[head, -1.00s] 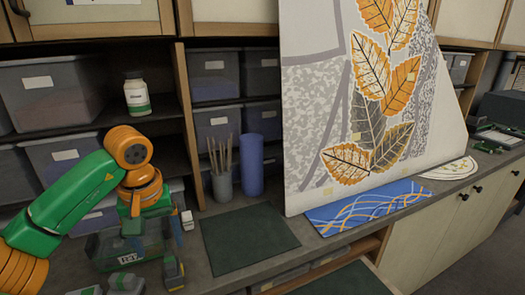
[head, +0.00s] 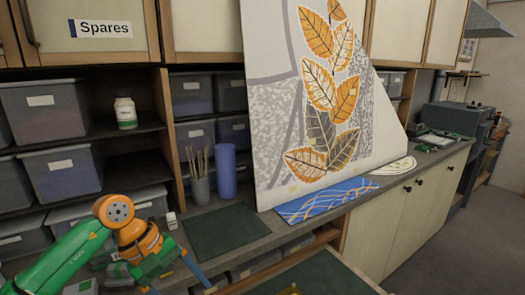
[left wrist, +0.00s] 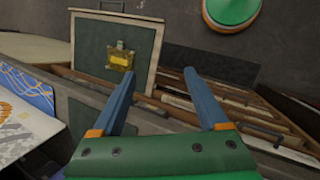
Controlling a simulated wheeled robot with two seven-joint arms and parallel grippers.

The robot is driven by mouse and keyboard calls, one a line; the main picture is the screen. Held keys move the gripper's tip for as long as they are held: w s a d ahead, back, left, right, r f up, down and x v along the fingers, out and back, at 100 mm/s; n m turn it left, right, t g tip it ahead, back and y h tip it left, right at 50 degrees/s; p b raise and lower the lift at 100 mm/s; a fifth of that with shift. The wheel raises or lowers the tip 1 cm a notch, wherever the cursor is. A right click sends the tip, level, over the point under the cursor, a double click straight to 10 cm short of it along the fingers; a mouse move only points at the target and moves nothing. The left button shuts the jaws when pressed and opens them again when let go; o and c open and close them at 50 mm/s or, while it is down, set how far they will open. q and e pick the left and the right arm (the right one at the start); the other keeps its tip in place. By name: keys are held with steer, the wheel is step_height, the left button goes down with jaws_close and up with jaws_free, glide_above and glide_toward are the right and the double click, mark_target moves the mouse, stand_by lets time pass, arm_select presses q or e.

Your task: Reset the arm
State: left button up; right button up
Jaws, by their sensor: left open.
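My left arm comes in at the lower left of the head view. Its gripper (head: 168,281) is low in front of the workbench, with blue fingers apart. In the left wrist view the fingers of the left gripper (left wrist: 160,74) are spread with nothing held between them. A yellow, glassy block (left wrist: 121,57) lies on a green-lined pulled-out surface (left wrist: 90,50) beyond the fingertips; only a sliver of yellow (head: 290,291) shows at the bottom of the head view. My right gripper is not in view.
A dark green mat (head: 225,232) lies clear on the bench. A pot of brushes (head: 200,190) and a blue cylinder (head: 226,172) stand behind it. A large leaf-pattern panel (head: 285,120) leans at the back, with a blue patterned sheet (head: 320,202) before it. A white bottle (head: 125,113) stands on a shelf.

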arm_select(q)
steer(key=w+d+f+n+t+h, duration=0.25)
steer(key=d+n+h, duration=0.3)
steer(key=n, duration=0.35)
steer(key=w+d+f+n+t+h, duration=0.25)
steer(key=d+n+h, duration=0.3)
steer(key=n, duration=0.45)
steer(key=s+a+f+n+t+y, duration=0.1)
steer(key=a+f+n+t+y, duration=0.35)
steer(key=f+n, duration=0.8)
steer(key=s+a+f+n+t+y, duration=0.25)
steer(key=a+f+n+y, duration=0.35)
steer(key=f+n, duration=0.6)
steer(key=s+a+f+n+g+y, duration=0.4)
steer(key=s+f+n, duration=0.5)
steer(key=s+f, duration=0.3)
steer(key=s+f+n+g+y, duration=0.1)
steer(key=s+f+n+g, duration=0.2)
steer(key=s, duration=0.9)
steer(key=s+a+f+n+g, duration=0.1)
steer(key=s+f+n+g, duration=0.2)
steer(key=s, duration=0.9)
steer(key=shift+s+f+n+g+y, duration=0.2)
steer(key=shift+n+g+y, duration=0.25)
steer(key=shift+n, duration=0.5)
